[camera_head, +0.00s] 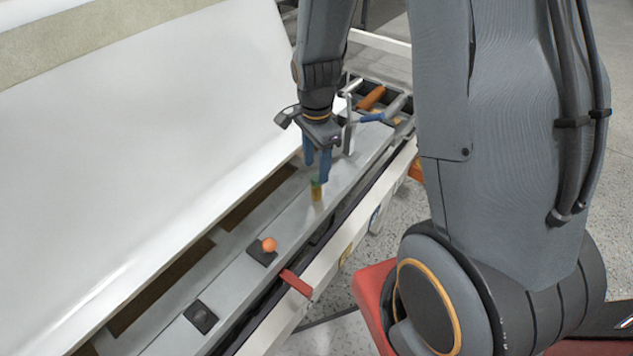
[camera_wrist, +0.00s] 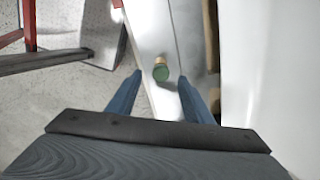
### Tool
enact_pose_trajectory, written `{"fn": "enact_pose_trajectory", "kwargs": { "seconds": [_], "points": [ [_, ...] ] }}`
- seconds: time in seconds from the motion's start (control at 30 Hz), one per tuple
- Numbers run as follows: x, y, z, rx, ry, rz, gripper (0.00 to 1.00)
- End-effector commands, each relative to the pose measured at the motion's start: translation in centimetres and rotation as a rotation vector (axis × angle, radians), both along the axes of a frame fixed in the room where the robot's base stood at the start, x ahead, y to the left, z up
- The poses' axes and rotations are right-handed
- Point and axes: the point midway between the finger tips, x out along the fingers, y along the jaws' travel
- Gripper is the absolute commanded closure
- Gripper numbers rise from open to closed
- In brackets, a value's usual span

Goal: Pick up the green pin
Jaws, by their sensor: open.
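The green pin (camera_head: 316,189) stands upright on a grey metal rail (camera_head: 226,285). It has a green top and a yellowish lower part. In the wrist view the green pin (camera_wrist: 160,71) shows from above, its round green top towards me. My gripper (camera_head: 317,167) has two blue fingers pointing down, just above and beside the pin. In the wrist view my gripper (camera_wrist: 160,85) is open, with the pin between the lines of its two fingers and nothing held. I cannot tell the exact height of the fingertips over the pin.
An orange ball on a black base (camera_head: 262,250) and an empty black square base (camera_head: 201,317) sit nearer on the rail. A red lever (camera_head: 296,283) sticks out at its side. A large white shell (camera_head: 140,150) rises on the left. A tool tray (camera_head: 385,104) lies behind.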

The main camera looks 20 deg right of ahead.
Motion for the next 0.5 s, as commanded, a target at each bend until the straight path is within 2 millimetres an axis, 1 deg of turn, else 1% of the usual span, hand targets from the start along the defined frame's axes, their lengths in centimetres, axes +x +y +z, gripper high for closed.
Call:
{"fn": "enact_pose_trajectory", "kwargs": {
  "seconds": [0.2, 0.37, 0.5],
  "points": [
    [0.0, 0.0, -2.0, 0.0, 0.002, -0.016, 0.54],
    [0.1, 0.0, -3.2, 0.0, 0.002, -0.015, 0.54],
    [0.1, 0.0, -4.8, 0.0, 0.003, -0.014, 0.54]
  ]
}}
